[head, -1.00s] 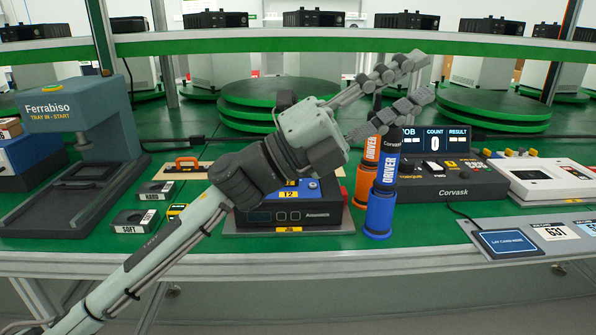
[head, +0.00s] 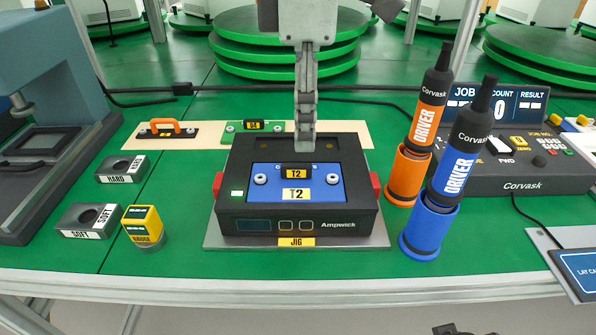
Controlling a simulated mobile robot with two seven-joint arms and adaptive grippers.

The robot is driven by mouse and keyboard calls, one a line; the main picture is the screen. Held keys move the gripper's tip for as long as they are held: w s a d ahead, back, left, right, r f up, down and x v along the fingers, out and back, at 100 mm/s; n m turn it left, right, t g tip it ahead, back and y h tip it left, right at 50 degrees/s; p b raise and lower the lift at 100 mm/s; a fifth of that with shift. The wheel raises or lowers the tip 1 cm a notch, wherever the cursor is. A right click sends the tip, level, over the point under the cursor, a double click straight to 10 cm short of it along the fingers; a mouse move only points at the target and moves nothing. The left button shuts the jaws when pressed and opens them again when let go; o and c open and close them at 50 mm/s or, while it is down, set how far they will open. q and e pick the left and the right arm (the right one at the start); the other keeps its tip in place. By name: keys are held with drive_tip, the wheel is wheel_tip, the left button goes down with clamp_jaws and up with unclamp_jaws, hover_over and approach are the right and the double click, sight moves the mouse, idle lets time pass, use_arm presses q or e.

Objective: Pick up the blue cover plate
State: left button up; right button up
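The blue cover plate (head: 322,187) lies flat in the black jig (head: 349,215), marked T2. It has a dark grip with a yellow T2 tag in its middle and a round light fastener on each side. My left gripper (head: 304,142) points straight down from the top of the view, its fingertips over the back part of the jig, close to the plate's grip. One finger hides the other from this side, so its opening does not show. I see no contact with the plate. My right gripper is not in view.
Orange (head: 429,107) and blue (head: 463,150) drivers stand in holders right of the jig. Left are a yellow gauge (head: 143,223), SOFT (head: 89,221) and HARD (head: 122,169) blocks. Behind are an orange-handled plate (head: 167,131) and a green plate (head: 270,127). A press (head: 46,80) stands far left.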

sight(305, 165)
use_arm(q)
drive_tip(key=f, duration=0.5)
drive_tip(key=shift+s+f, duration=0.25)
drive_tip(key=shift+s, duration=0.05)
drive_tip(key=shift+f, duration=0.15)
clamp_jaws()
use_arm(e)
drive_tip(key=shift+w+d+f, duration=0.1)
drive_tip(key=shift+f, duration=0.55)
